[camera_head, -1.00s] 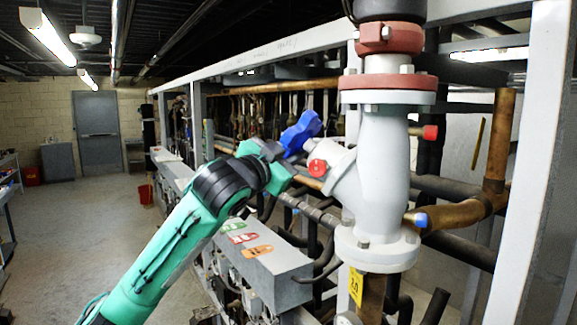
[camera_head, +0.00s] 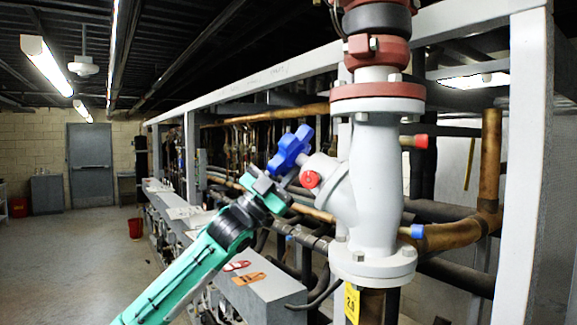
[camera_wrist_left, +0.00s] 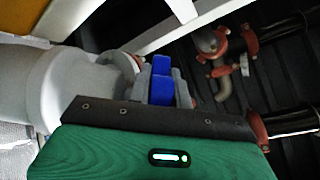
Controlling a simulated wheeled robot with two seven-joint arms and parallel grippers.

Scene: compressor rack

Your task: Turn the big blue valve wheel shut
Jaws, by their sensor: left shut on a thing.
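The blue valve wheel (camera_head: 290,150) sits on the angled stem of a large grey valve body (camera_head: 372,190) in the head view. My left gripper (camera_head: 277,174) reaches it from the lower left and is shut on the wheel. In the left wrist view the blue wheel (camera_wrist_left: 161,82) shows between the two grey fingers (camera_wrist_left: 160,88), with the grey valve body (camera_wrist_left: 60,85) to the left. The far side of the wheel and the exact finger contact are hidden. My right gripper is in neither view.
A red cap (camera_head: 311,179) sits on the valve beside the wheel. Grey rack posts (camera_head: 528,180), copper pipes (camera_head: 489,150) and dark pipes surround the valve.

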